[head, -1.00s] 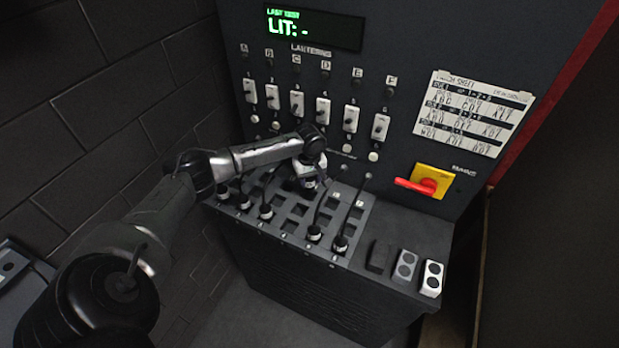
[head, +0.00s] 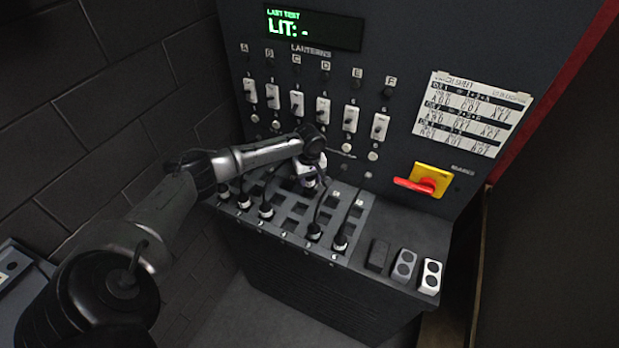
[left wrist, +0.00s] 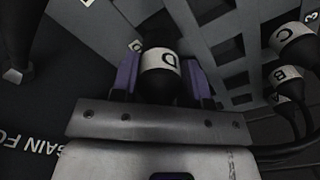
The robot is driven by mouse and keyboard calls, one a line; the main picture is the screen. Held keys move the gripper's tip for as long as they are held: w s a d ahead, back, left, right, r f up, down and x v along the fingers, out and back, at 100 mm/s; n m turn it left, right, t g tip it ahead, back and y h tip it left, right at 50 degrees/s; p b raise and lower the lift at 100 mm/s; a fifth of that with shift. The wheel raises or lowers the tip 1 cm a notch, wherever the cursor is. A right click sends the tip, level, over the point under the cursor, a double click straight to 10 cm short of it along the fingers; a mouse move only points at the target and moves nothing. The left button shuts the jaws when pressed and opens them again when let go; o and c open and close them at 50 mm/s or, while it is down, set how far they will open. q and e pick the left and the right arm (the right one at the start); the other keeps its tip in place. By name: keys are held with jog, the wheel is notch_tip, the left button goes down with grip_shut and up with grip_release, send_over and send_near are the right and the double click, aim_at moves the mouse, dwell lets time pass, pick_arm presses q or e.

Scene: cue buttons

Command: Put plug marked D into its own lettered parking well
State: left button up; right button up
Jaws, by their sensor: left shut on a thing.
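My left gripper (left wrist: 161,82) is shut on the plug marked D (left wrist: 160,62), a dark plug with a white lettered band between two purple finger pads. In the head view my left gripper (head: 310,180) is over the rear part of the sloped plug deck, and its wrist hides most of the plug. The deck (head: 298,211) has rows of square wells. A small white tag (left wrist: 136,46) is beside the plug in the left wrist view, its character unclear. I cannot tell whether the plug's tip is inside a well. My right gripper is not in view.
Several corded black plugs stand along the deck, including one (head: 314,231) and another (head: 340,242) to the right. A plug marked C (left wrist: 290,38) is at the wrist view's right. A red-handled yellow switch (head: 428,181) and three blocks (head: 405,264) are further right.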

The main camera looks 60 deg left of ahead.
aim_at(310, 187)
pick_arm(q)
jog(key=shift+f, duration=0.2)
jog(key=shift+f, duration=0.25)
jog(key=shift+f+b, duration=0.35)
jog(key=shift+f, duration=1.2)
jog(key=shift+f, duration=0.3)
jog(key=o, duration=1)
jog(key=shift+o, duration=0.2)
jog(key=shift+r, duration=0.1)
notch_tip(310, 187, up, 14)
jog(key=shift+f, duration=0.15)
jog(key=shift+d, duration=0.1)
